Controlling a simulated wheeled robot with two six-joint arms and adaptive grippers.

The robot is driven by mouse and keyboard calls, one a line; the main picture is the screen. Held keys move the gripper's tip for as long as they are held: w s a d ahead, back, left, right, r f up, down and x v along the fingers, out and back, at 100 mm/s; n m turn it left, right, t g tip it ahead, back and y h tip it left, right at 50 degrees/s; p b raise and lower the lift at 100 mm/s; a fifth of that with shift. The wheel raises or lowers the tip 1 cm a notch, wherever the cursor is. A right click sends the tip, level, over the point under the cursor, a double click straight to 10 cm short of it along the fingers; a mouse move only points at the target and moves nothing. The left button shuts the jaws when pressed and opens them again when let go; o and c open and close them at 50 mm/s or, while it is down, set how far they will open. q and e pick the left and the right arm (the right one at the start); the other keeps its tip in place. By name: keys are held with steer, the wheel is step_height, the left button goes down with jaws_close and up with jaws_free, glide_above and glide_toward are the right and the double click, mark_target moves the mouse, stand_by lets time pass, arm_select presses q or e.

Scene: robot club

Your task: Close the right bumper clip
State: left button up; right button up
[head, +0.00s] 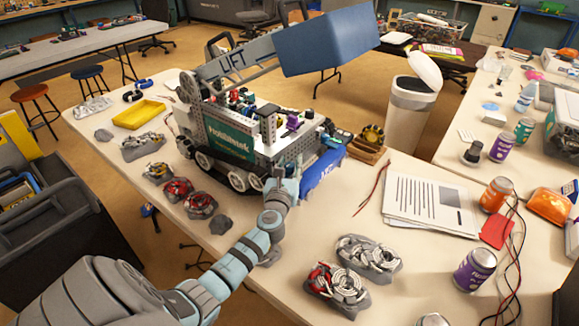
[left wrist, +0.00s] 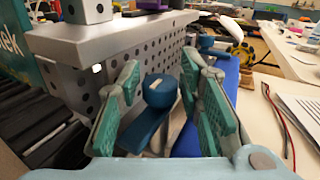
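The club robot (head: 240,135) stands on the table, with a perforated metal frame (left wrist: 150,65) and a blue bumper (head: 322,172) at its right end. In the left wrist view, a blue clip (left wrist: 160,92) with a rounded head and a flat tab sits beside the frame. A second blue clip (left wrist: 207,42) is farther along the bumper. My left gripper (head: 283,185) is at the bumper's near end. Its green-padded fingers (left wrist: 163,80) are apart, with the near clip appearing between them; contact is unclear. In the head view, the gripper hides this clip. My right gripper is out of view.
A raised arm with a big blue block (head: 330,40) extends above the club robot. Papers (head: 430,203) and red and black wires (head: 372,188) lie to the right. Wheel parts in grey trays (head: 368,255) lie at the near edge. Bare tabletop lies between them.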

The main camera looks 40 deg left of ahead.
arm_select(q)
jaws_close()
